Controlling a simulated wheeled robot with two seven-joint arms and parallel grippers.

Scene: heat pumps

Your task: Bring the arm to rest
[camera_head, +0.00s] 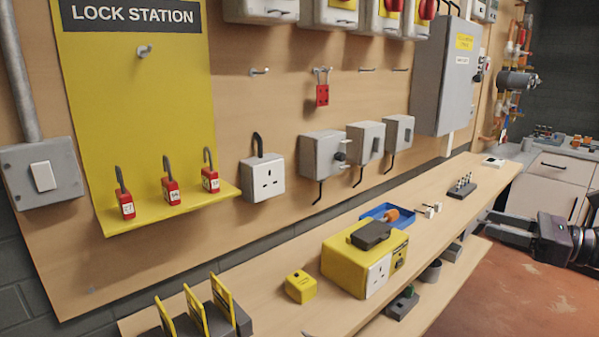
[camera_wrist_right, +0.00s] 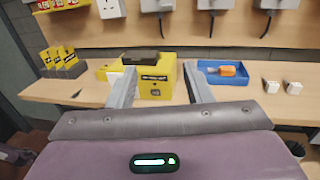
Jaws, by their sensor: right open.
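My right gripper (camera_head: 488,226) is at the right side of the head view, out past the bench's front edge over the reddish floor. It points left toward the bench. In the right wrist view its two grey fingers stand wide apart, and the open gripper (camera_wrist_right: 160,80) has nothing between them. Behind the gap, a yellow tester box (camera_wrist_right: 155,88) sits on the bench, apart from the fingers. My left gripper does not show in either view.
The wooden bench (camera_head: 285,253) carries the yellow box (camera_head: 343,265), a small yellow block (camera_head: 300,287) and a blue tray (camera_head: 404,222). A yellow lock board (camera_head: 140,90) holds red padlocks. Grey boxes hang on the wall. The floor (camera_head: 520,295) in front is clear.

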